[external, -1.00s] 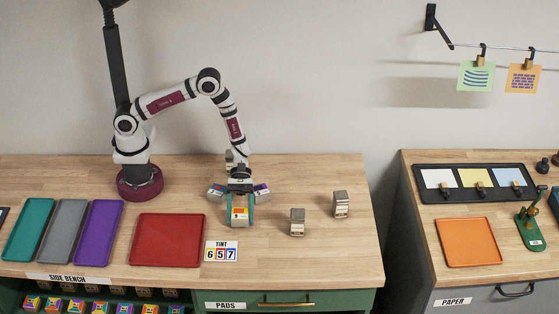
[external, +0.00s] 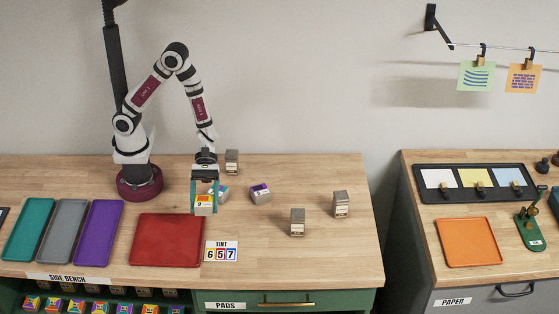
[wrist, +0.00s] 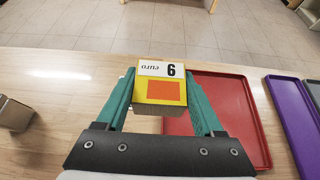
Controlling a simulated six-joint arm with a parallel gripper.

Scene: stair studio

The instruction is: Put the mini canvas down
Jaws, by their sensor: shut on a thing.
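The mini canvas (external: 203,206) appears as a small block with a yellow-edged label, an orange patch and a euro price. My gripper (external: 205,190) is shut on it, with a teal finger on either side. The block shows between the fingers (wrist: 163,92) in the wrist view, its labelled face (wrist: 160,82) towards the camera. In the external view it is beside the right edge of the red tray (external: 165,240), near its back corner. It seems to be above the bench, but the gap below it is hard to judge.
A block (external: 222,191) is partly hidden behind my gripper. A purple-labelled block (external: 261,193) and grey-brown blocks (external: 297,222) stand to the right. Purple (external: 99,232), grey and teal trays lie left.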

